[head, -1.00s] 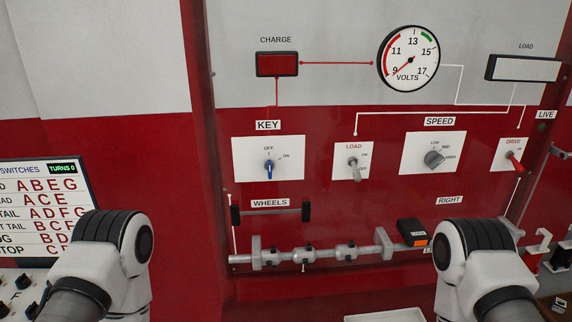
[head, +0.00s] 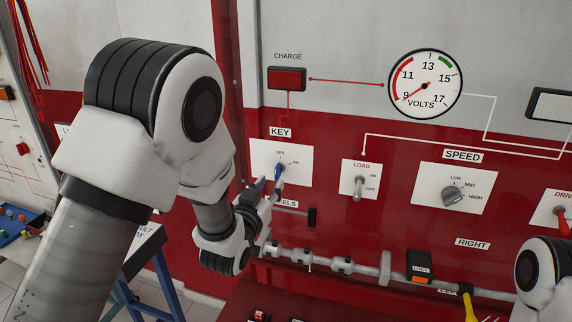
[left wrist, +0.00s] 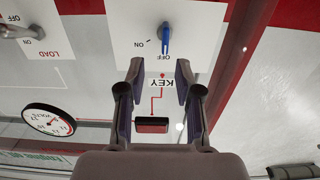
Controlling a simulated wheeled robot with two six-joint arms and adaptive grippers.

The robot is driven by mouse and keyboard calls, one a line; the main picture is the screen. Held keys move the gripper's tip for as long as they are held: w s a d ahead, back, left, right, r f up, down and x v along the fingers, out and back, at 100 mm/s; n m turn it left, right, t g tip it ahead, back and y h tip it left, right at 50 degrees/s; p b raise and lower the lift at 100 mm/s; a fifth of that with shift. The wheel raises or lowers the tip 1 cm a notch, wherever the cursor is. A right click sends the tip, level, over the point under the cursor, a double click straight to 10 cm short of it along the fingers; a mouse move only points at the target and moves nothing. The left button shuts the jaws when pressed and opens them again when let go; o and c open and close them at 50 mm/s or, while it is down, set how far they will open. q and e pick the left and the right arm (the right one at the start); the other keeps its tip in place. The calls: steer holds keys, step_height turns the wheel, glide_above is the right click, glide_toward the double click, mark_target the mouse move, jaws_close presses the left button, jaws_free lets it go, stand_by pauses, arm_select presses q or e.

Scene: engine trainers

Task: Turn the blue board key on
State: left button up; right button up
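The key switch has a blue handle (head: 278,172) on a white plate (head: 297,157) under the KEY label. It also shows in the left wrist view (left wrist: 165,40), upside down, with the blue handle lined up with OFF. My left gripper (head: 270,186) is just in front of and below the key in the head view. In the left wrist view its two fingers (left wrist: 160,68) are spread apart with nothing between them, and the key lies beyond the tips, apart from them. My right arm shows at the lower right, but its gripper is out of view.
The LOAD switch (head: 359,188) and SPEED knob (head: 454,195) are to the right of the key. The voltmeter (head: 425,84) needle is near 9.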

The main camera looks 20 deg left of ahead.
mark_target(276, 171)
arm_select(q)
steer(key=w+p, duration=0.3)
steer(key=w, duration=0.4)
steer(key=shift+w+r+p, duration=0.15)
steer(key=shift+w+p, duration=0.15)
steer(key=shift+w, duration=0.1)
steer(key=shift+w+a, duration=0.1)
steer(key=shift+a, duration=0.25)
steer(key=shift+d, duration=0.15)
jaws_close()
arm_select(e)
steer(key=r, duration=0.3)
steer(key=shift+a+r, duration=0.2)
steer(key=shift+r, duration=0.15)
